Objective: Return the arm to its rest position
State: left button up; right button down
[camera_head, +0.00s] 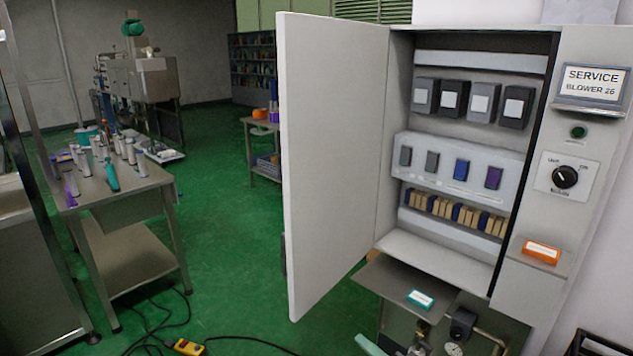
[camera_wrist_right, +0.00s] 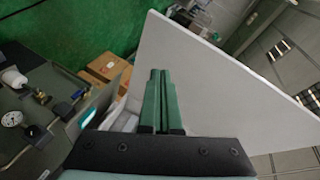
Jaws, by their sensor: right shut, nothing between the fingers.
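My right gripper (camera_wrist_right: 157,75) shows in the right wrist view with its two green fingers pressed together and nothing between them. The fingers appear in front of the white cabinet door (camera_wrist_right: 215,85). In the head view only a small green part of my right gripper (camera_head: 369,345) shows at the bottom edge, below the small shelf (camera_head: 385,280). The grey cabinet (camera_head: 565,110) stands with its door (camera_head: 335,150) wide open. The rest of my right arm is mostly hidden. My left gripper is not in view.
A teal-labelled block (camera_head: 420,299) lies on the shelf, with gauges and fittings (camera_head: 462,323) beneath. An orange label block (camera_head: 541,250) sits below the rotary switch (camera_head: 565,177). A metal table (camera_head: 130,212) with bottles stands left. Cables (camera_head: 150,325) cross the green floor.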

jog(key=s+d+f+n+g+h, duration=0.2)
jog(key=s+f+n, duration=0.3)
jog(key=s+f, duration=0.5)
jog(key=s+d+f+n+g+h, duration=0.2)
jog(key=s+d+f+n, duration=0.2)
jog(key=s+f, duration=0.7)
jog(key=s+n, duration=0.1)
jog(key=s, duration=0.2)
jog(key=shift+f+h, duration=0.3)
jog(key=shift+h, duration=0.1)
jog(key=shift+d, duration=0.1)
